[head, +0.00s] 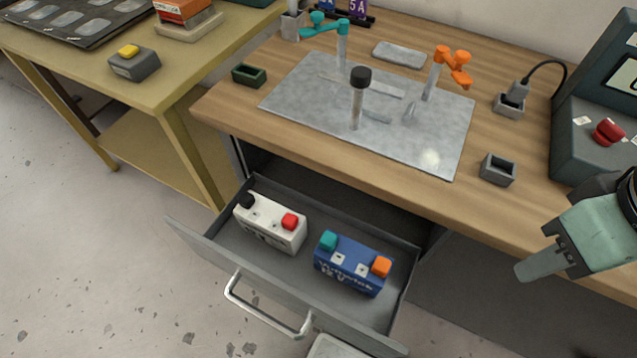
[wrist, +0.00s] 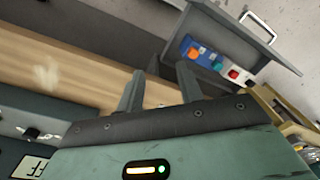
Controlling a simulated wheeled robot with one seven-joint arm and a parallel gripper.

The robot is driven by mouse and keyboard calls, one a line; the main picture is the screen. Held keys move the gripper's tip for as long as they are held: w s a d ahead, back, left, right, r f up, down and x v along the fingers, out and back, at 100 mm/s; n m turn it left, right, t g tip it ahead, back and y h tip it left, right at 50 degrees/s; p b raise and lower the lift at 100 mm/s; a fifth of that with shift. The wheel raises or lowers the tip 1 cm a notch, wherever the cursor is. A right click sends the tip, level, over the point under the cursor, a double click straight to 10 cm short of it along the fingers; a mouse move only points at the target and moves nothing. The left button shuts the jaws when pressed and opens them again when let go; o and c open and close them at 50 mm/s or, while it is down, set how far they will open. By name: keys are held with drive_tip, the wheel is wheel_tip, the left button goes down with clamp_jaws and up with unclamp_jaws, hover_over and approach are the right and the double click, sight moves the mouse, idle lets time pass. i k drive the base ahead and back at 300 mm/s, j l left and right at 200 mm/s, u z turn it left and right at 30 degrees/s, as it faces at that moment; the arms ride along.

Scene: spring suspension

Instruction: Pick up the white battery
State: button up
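The white battery (head: 270,224) lies in the left part of the open drawer (head: 205,248), with a black cap on its left end and a red cap on its right. In the wrist view the white battery (wrist: 235,76) shows small and partly hidden beside the blue battery. The blue battery (head: 352,265), with teal and orange caps, lies to its right in the same drawer. My gripper (head: 545,262) is at the far right in the head view, well apart from the drawer. In the wrist view my gripper (wrist: 160,85) has its two fingers spread with nothing between them.
The drawer handle (head: 268,308) sticks out at the front. The wooden bench top (head: 390,175) overhangs the drawer's back. It carries a metal plate (head: 300,95) with upright posts and a dark device with a red button (head: 608,132). A yellow table (head: 170,92) stands left.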

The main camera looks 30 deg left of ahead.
sight(284, 229)
drive_tip(key=k+j+z, duration=0.2)
drive_tip(key=j, duration=0.3)
drive_tip(key=j+z, duration=0.2)
drive_tip(key=j, duration=0.3)
drive_tip(key=k+j+z, duration=0.2)
drive_tip(key=j, duration=0.2)
drive_tip(key=k+j+z, duration=0.2)
drive_tip(key=j, duration=0.25)
drive_tip(key=k+j+z, duration=0.2)
drive_tip(key=j, duration=0.2)
drive_tip(key=k+j+z, duration=0.2)
drive_tip(key=k+j, duration=0.3)
drive_tip(key=j, duration=0.15)
drive_tip(key=k+j, duration=0.3)
drive_tip(key=j, duration=0.15)
drive_tip(key=k+j, duration=0.35)
drive_tip(key=i+j, duration=0.1)
drive_tip(key=i, duration=0.25)
